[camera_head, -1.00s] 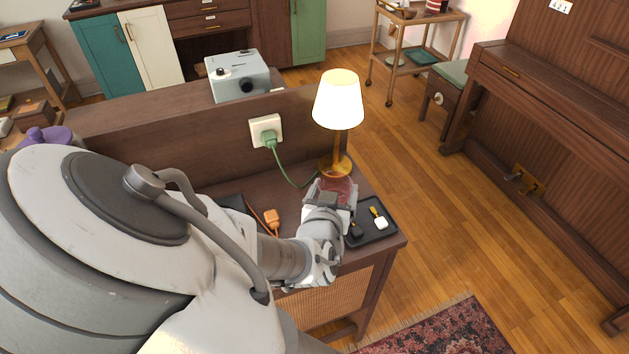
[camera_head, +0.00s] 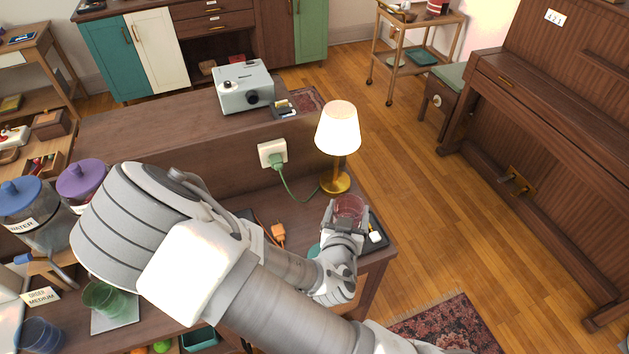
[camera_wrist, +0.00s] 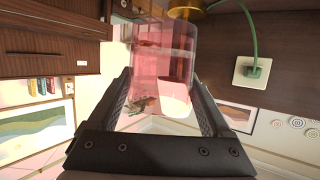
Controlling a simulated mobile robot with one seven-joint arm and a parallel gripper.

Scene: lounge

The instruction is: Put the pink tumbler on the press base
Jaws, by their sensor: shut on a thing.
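The pink tumbler (camera_head: 349,206) is clear pink and held between the fingers of my gripper (camera_head: 346,220), over the right end of the desk near the black tray. In the wrist view the tumbler (camera_wrist: 163,70) fills the space between the two dark fingers of my gripper (camera_wrist: 160,88), which are shut on its sides. I cannot tell with certainty which thing is the press base.
A lit lamp (camera_head: 337,130) stands behind the tumbler, by a socket (camera_head: 272,153) with a green cord. A black tray (camera_head: 376,241) lies beside my gripper. Dispensers with blue (camera_head: 22,195) and purple lids (camera_head: 82,180), a blue tumbler (camera_head: 40,335) and an order card (camera_head: 40,297) are left.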

